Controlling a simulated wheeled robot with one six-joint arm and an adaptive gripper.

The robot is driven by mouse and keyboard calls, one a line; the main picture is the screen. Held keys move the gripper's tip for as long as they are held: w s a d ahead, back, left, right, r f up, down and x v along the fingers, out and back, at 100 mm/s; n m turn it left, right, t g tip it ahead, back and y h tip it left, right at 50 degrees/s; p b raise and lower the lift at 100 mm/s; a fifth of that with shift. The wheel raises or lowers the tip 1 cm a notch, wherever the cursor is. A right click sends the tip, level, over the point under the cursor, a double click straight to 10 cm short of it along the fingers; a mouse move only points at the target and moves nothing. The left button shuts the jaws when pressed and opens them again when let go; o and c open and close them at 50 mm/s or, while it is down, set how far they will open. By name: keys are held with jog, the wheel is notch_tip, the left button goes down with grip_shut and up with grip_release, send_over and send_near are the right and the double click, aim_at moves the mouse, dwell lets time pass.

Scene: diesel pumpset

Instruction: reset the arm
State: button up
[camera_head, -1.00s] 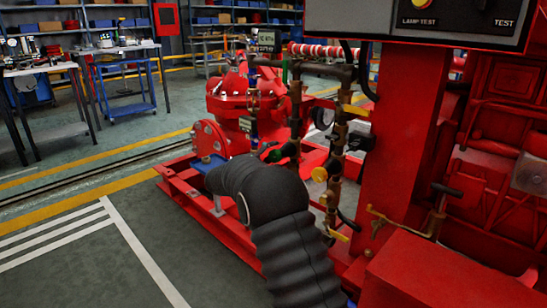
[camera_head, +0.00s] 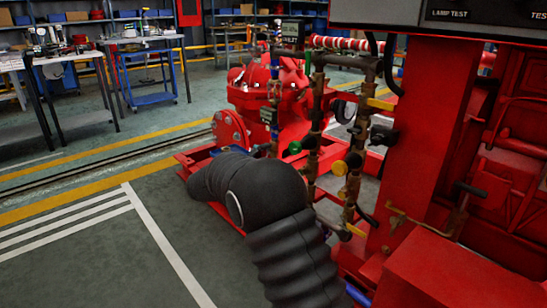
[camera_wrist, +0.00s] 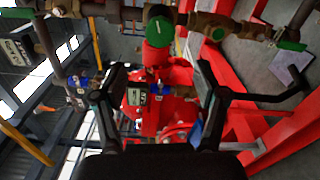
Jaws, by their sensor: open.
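My arm, in its black ribbed sleeve, rises from the bottom of the head view and bends left in front of the red pump (camera_head: 300,122). My gripper is hidden in that view. In the wrist view my gripper (camera_wrist: 160,78) shows as two dark fingers set wide apart, open with nothing held. The red pump (camera_wrist: 172,78) and a small gauge or display (camera_wrist: 137,96) lie beyond the gap between the fingers. The wrist picture is turned sideways.
Brass pipework with a yellow-handled valve (camera_head: 380,104) stands right of my arm. A red post (camera_head: 412,130) and overhead control panel (camera_head: 450,22) close off the right. The marked floor (camera_head: 80,270) at left is open. Workbenches (camera_head: 60,60) stand at the back left.

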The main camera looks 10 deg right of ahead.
jog(key=shift+a, duration=0.1)
dwell(0.3)
notch_tip(320, 180, down, 8)
jog(key=s+n+g+y, duration=0.1)
jog(key=s+g+y, duration=0.1)
jog(key=s, duration=0.1)
jog(key=s+d+f+m+g+y+p, duration=0.1)
jog(key=s+d+f+g+y, duration=0.15)
jog(key=s, duration=0.45)
jog(key=s+d+f+g+y, duration=0.1)
jog(key=s+d+g+y, duration=0.15)
jog(key=s, duration=0.45)
jog(key=s+d+r+m+y+p, duration=0.1)
jog(key=s+r+m+y+p, duration=0.1)
jog(key=s+r, duration=0.3)
jog(key=s+d+r+m+t+y+p, duration=0.1)
jog(key=s+r, duration=0.5)
jog(key=s, duration=0.8)
jog(key=s+d+r+m+t+y+p, duration=0.1)
jog(key=s+d+r+m+y+p, duration=0.2)
jog(key=s+r+m, duration=0.3)
jog(key=shift+s+d+r+y, duration=0.2)
jog(key=shift+s+y, duration=0.6)
jog(key=shift+s, duration=1.2)
dwell(1.0)
